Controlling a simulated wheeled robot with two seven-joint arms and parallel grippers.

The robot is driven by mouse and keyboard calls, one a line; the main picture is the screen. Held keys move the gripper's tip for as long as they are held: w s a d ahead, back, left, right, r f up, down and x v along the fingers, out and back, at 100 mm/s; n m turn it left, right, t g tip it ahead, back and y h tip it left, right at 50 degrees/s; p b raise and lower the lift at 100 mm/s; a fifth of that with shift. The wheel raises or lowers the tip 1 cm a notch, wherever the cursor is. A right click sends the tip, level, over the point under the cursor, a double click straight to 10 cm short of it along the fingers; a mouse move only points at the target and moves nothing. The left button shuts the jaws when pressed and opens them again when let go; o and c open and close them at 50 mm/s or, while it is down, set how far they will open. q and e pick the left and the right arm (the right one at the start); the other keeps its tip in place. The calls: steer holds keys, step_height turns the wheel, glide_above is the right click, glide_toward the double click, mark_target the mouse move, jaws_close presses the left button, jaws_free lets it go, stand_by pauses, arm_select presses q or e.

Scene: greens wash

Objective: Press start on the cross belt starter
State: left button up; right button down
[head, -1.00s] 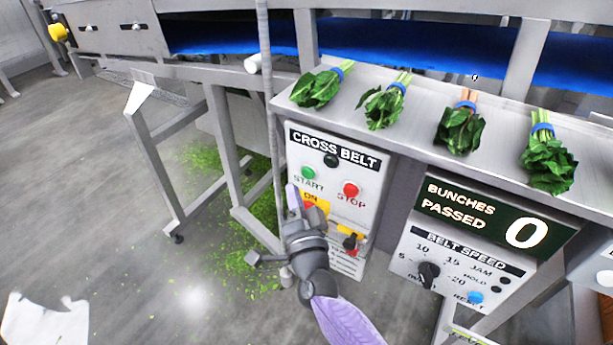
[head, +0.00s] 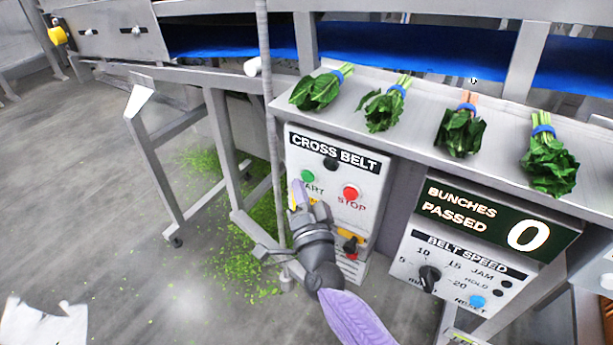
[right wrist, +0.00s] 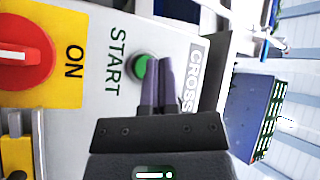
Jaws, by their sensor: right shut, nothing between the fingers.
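The cross belt starter (head: 369,183) is a white panel box under the metal shelf, labelled CROSS BELT. Its green START button (head: 307,176) is at the upper left, and a red STOP button (head: 351,193) sits to its right. My right gripper (head: 298,186) is shut and empty, its fingertips just below the green button. In the right wrist view the shut fingers (right wrist: 158,80) overlap the edge of the green button (right wrist: 142,66); I cannot tell whether they touch it. A red knob on a yellow ON plate (right wrist: 70,62) also shows there. My left gripper is not in view.
Several banded bunches of greens (head: 460,132) lie on the metal shelf (head: 420,120) above. A BUNCHES PASSED display (head: 480,215) reads 0 above a belt speed panel (head: 455,272). A thin upright post (head: 268,110) stands left of the starter.

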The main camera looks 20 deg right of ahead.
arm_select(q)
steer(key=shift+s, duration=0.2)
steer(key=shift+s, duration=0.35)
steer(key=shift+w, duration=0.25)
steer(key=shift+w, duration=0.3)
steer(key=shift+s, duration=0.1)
arm_select(e)
steer(key=shift+w+d, duration=0.1)
steer(key=shift+w+d, duration=0.15)
steer(key=shift+d, duration=0.1)
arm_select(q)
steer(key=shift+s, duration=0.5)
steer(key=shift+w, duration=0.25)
arm_select(e)
steer(key=shift+w+d, duration=0.1)
